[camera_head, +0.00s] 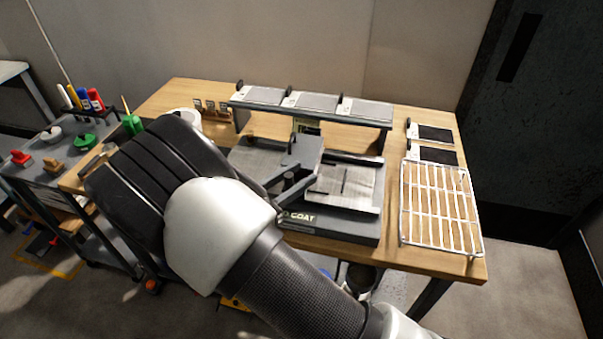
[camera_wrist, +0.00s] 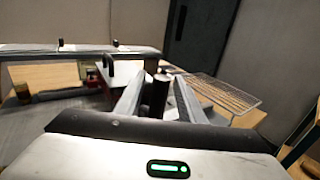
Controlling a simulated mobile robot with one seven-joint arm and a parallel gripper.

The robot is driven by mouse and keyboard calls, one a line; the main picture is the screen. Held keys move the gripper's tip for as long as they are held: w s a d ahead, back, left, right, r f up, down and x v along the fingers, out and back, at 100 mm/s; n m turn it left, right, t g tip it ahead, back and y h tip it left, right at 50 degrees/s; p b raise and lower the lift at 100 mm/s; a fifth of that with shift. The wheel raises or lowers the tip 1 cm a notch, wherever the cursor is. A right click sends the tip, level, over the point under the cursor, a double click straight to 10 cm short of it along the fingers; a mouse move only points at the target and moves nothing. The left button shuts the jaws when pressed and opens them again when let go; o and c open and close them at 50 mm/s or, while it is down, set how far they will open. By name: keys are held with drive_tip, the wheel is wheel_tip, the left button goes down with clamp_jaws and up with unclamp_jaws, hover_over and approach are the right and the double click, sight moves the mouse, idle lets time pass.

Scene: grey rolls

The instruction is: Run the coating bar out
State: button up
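The coater (camera_head: 330,225), a dark flat base lettered COAT, stands on the wooden table with a pale plate (camera_head: 345,185) on its top. A dark grey block with arms (camera_head: 300,150) stands over its left part; I cannot tell whether this is the coating bar's carriage. In the wrist view my gripper (camera_wrist: 160,85) has its two fingers apart, one on each side of a dark upright cylinder (camera_wrist: 157,92). Whether the fingers press on it is not clear. In the head view my own arm hides most of the gripper.
A raised shelf (camera_head: 260,105) with several grey panels runs behind the coater. A white wire rack (camera_head: 440,205) stands at the table's right, also in the wrist view (camera_wrist: 220,92). Dark pads (camera_head: 435,134) lie behind it. A grey cart (camera_head: 62,165) with tools stands at left.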

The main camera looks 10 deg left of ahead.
drive_tip(key=v, duration=1.6)
drive_tip(key=w+d+r+m+g+y+p, duration=0.1)
drive_tip(key=w+d+r+m+g+p, duration=0.1)
drive_tip(key=d+r+m+g, duration=0.7)
drive_tip(key=w+d+r+m+g+p, duration=0.3)
drive_tip(key=d+r, duration=0.2)
drive_tip(key=d, duration=0.7)
drive_tip(key=s+d+r+m+t+y+p, duration=0.1)
drive_tip(key=s+d+r+m+y+p, duration=0.2)
drive_tip(key=d+r+m, duration=0.4)
drive_tip(key=s+d+r+m+t+y+p, duration=0.2)
drive_tip(key=s+d+r+m+y+p, duration=0.1)
drive_tip(key=s+d+r+m+y, duration=0.3)
wheel_tip(320, 180, up, 3)
drive_tip(key=s+d+m, duration=0.1)
drive_tip(key=d+m, duration=0.1)
drive_tip(key=m, duration=0.1)
drive_tip(key=shift+s+r+m+y, duration=0.25)
drive_tip(key=shift+s+m+y, duration=0.05)
drive_tip(key=shift+s+m, duration=0.1)
